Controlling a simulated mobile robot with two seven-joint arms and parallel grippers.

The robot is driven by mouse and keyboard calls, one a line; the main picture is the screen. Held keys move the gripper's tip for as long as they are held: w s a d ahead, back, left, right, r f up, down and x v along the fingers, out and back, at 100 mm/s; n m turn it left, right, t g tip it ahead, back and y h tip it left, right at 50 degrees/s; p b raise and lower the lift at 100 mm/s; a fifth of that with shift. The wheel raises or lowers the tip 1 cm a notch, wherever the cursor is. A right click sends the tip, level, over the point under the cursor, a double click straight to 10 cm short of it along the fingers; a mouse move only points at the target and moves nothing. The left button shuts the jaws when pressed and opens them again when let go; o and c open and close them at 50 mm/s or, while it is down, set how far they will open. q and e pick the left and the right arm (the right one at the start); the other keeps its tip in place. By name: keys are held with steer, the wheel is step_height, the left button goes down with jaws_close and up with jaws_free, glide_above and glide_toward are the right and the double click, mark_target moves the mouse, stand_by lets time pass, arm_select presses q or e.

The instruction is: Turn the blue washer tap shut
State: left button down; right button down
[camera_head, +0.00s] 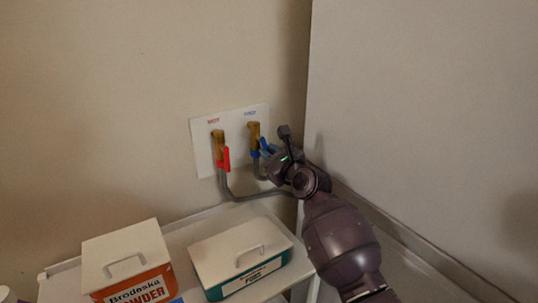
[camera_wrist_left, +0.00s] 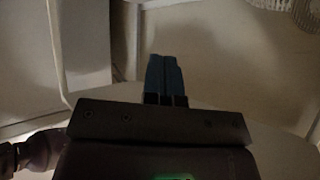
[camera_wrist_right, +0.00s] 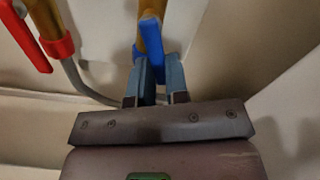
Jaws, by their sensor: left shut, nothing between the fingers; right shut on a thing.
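The blue washer tap (camera_head: 253,132) is a brass valve on a white wall plate, under the blue label. Its blue handle shows in the right wrist view (camera_wrist_right: 150,36), hanging down between my right fingers. My right gripper (camera_head: 268,151) reaches in from the right and is shut on that handle; it also shows in the right wrist view (camera_wrist_right: 150,78). The fingers hide the handle's lower part. My left gripper (camera_wrist_left: 165,63) shows only in its own wrist view, shut and empty, away from the taps.
The red-handled tap (camera_head: 219,148) is close on the left, with grey hoses (camera_head: 240,198) below both taps. A shelf (camera_head: 180,243) below holds an orange powder box (camera_head: 130,262) and a green-and-white box (camera_head: 238,257). A tall pale panel (camera_head: 430,110) stands right of the taps.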

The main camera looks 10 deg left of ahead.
steer(key=shift+w+d+r+n, duration=0.3)
steer(key=shift+r+n, duration=0.3)
steer(key=shift+n, duration=1.65)
steer(key=shift+w+d+r+n, duration=0.3)
steer(key=shift+r+n, duration=0.35)
steer(key=shift+n, duration=1.65)
steer(key=shift+w+d+r+n, duration=0.3)
steer(key=shift+r+n, duration=0.3)
steer(key=shift+n, duration=1.65)
steer(key=c, duration=1.1)
jaws_free()
steer(key=shift+p, duration=0.3)
